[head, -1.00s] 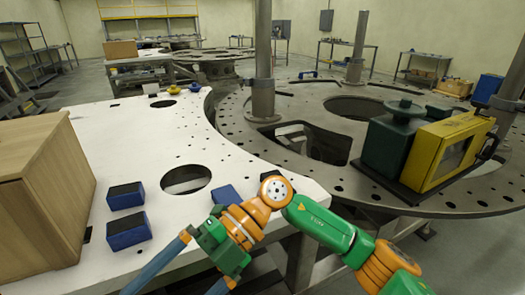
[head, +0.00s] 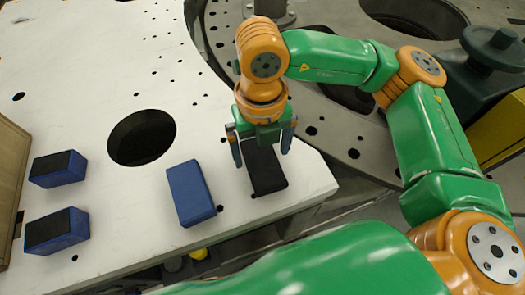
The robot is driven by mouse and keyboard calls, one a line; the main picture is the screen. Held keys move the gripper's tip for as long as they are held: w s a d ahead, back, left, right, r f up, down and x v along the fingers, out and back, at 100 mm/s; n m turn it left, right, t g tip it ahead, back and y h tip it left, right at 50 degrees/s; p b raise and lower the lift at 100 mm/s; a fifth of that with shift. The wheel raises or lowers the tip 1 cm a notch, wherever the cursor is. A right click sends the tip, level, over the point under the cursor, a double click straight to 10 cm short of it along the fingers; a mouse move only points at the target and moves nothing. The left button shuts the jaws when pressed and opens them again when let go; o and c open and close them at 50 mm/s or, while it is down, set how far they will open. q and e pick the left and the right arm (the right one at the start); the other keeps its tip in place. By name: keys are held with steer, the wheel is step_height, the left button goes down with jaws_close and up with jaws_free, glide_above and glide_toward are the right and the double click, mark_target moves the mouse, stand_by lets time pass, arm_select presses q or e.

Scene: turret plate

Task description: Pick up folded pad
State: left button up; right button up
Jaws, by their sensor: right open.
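A dark, flat, oblong piece, which looks like the folded pad (head: 266,178), lies on the white plate (head: 100,110) near its right front corner. My right gripper (head: 262,148) points down over the pad's far end. Its two fingers are spread, one on each side of the pad, and nothing is clamped between them. Whether the fingertips touch the plate is hard to tell. The gripper body hides the pad's far end. My left gripper is not in view.
A blue block (head: 190,193) lies just left of the pad. Two blue blocks with black tops (head: 58,168) (head: 56,231) sit farther left, near a wooden box (head: 10,175). A round hole (head: 141,137) opens in the plate. A dark green and yellow device stands at the right.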

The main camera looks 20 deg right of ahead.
mark_target(262, 160)
step_height(262, 160, down, 2)
steer(key=shift+s+f, duration=0.1)
steer(key=shift+f, duration=0.15)
steer(key=shift+w+d+f, duration=0.2)
steer(key=shift+w+f, duration=0.1)
steer(key=shift+f, duration=0.05)
steer(key=shift+s+a+r, duration=0.1)
steer(key=shift+s+a, duration=0.05)
steer(key=c, duration=1.2)
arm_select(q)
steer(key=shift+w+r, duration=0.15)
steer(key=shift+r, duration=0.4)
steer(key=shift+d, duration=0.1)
